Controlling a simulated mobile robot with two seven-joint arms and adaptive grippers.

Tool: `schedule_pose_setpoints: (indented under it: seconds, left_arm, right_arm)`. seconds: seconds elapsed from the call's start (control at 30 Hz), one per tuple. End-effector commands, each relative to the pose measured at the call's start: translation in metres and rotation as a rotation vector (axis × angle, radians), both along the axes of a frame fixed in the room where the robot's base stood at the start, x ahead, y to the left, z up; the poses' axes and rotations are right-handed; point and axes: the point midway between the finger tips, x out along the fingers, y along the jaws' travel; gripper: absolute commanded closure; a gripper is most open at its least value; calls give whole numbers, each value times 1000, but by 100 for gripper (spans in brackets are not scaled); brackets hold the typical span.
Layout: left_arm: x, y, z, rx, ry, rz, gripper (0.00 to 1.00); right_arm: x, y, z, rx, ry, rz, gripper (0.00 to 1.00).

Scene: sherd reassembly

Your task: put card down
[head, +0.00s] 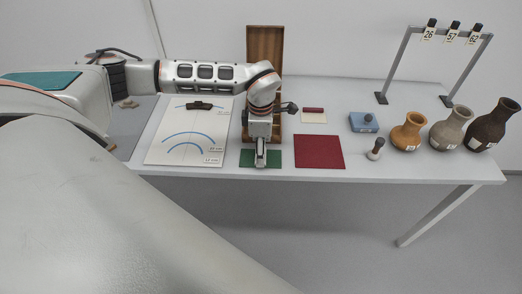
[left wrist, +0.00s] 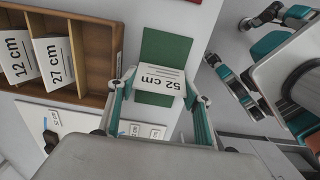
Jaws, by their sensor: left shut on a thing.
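My left gripper (head: 261,163) is low over the green mat (head: 274,158) at the table's front edge. In the left wrist view my left gripper (left wrist: 162,88) is shut on a white card (left wrist: 163,76) marked "52 cm". The card lies across the green mat (left wrist: 165,48) in that view; whether it touches the mat I cannot tell. In the head view the card is hard to make out at the fingers.
A wooden rack (left wrist: 98,45) holds cards marked 12 cm (left wrist: 14,58) and 27 cm (left wrist: 53,60). A white arc chart (head: 161,153) with a dark sherd (head: 199,105) lies left of the gripper. A red mat (head: 319,152), blue block (head: 363,122) and vases (head: 408,133) stand right.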

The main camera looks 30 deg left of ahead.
Motion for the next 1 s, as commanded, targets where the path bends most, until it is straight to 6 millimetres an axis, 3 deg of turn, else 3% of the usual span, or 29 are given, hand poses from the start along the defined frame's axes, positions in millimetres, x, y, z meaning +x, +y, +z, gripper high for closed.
schedule_pose_setpoints:
  seconds: [0.4,0.43,0.47,0.77,1.0]
  left_arm:
    - [1,0,-7,0,-1,0,60]
    - [1,0,-7,0,-1,0,48]
    - [1,0,-7,-1,-2,0,44]
    - [1,0,-6,0,-1,0,44]
    - [2,0,17,-1,-6,0,44]
  right_arm:
    - [0,0,-1,1,0,-1,60]
    - [0,0,-1,1,0,-1,60]
    - [0,0,-1,1,0,-1,60]
    - [0,0,0,1,0,-1,60]
    - [1,0,3,1,-2,-1,60]
